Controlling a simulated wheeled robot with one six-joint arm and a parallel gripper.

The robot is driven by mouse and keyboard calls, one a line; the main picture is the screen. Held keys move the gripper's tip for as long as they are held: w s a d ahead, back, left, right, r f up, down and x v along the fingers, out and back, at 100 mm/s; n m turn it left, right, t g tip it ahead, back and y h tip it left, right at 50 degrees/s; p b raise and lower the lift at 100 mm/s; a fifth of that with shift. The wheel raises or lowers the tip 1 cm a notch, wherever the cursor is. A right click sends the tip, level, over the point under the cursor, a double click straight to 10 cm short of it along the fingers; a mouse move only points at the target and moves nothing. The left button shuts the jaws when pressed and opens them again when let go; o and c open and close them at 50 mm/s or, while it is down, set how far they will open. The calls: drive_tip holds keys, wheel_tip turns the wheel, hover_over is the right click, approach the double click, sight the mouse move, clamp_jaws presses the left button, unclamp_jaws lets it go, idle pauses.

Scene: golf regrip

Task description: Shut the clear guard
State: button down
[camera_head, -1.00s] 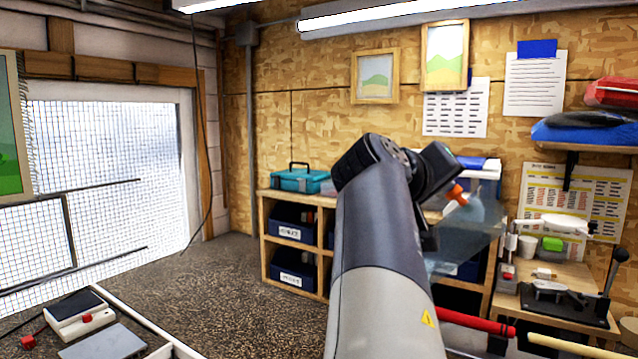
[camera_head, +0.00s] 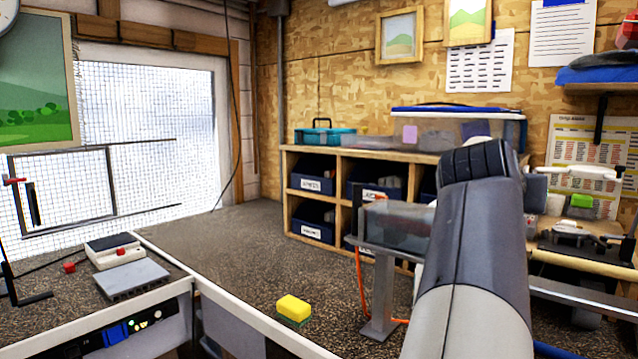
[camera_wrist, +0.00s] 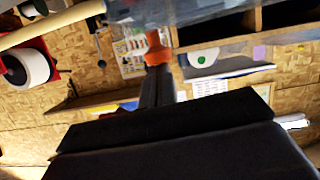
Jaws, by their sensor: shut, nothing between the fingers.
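The clear guard (camera_head: 395,225) is a see-through, smoky box-like cover on a grey stand (camera_head: 382,290), left of my arm in the head view. My arm hides its right end, and I cannot tell whether it is fully down. A clear sheet (camera_wrist: 235,30), likely part of the guard, crosses the top of the wrist view. My gripper (camera_wrist: 157,50) shows there as two black fingers together with orange at their tips. It is shut and empty, beside the sheet; I cannot tell if they touch. In the head view my arm hides the gripper.
A wooden shelf with blue bins (camera_head: 310,183) stands behind the guard. An orange cord (camera_head: 360,285) hangs by the stand. A yellow sponge (camera_head: 293,308) lies on the dark speckled surface, which is mostly clear on the left. A bench with a clamp (camera_head: 572,232) is at right.

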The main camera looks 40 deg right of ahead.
drive_tip(key=shift+s+f+b, duration=0.1)
drive_tip(key=shift+f+b, duration=0.25)
drive_tip(key=shift+f, duration=0.6)
